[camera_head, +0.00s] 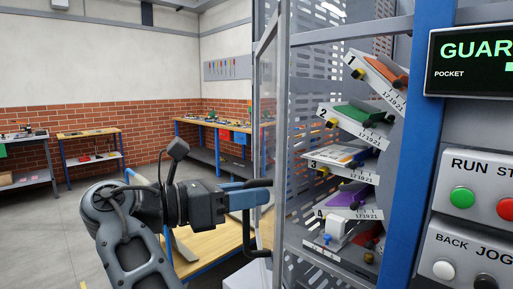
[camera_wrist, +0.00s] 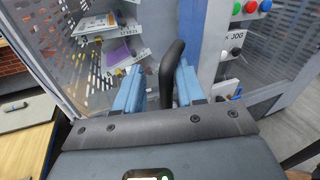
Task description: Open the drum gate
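The drum gate (camera_head: 266,130) is a tall grey-framed clear panel, seen nearly edge-on in the head view. It stands swung out, with the drum's pockets showing in the opening to its right. Its black bar handle (camera_head: 249,228) is on its lower part and also shows in the wrist view (camera_wrist: 173,62). My gripper (camera_head: 262,190) is at the handle. In the wrist view, the blue fingers (camera_wrist: 160,88) stand on either side of the handle, with a gap visible on the left. The drum pockets (camera_head: 345,160) hold coloured pieces on numbered trays.
A blue post (camera_head: 408,150) and a control panel with a green button (camera_head: 462,197) and red button stand right of the opening. A wooden-topped table (camera_head: 205,243) is behind my arm. Workbenches (camera_head: 215,125) line the brick wall. Open floor lies left.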

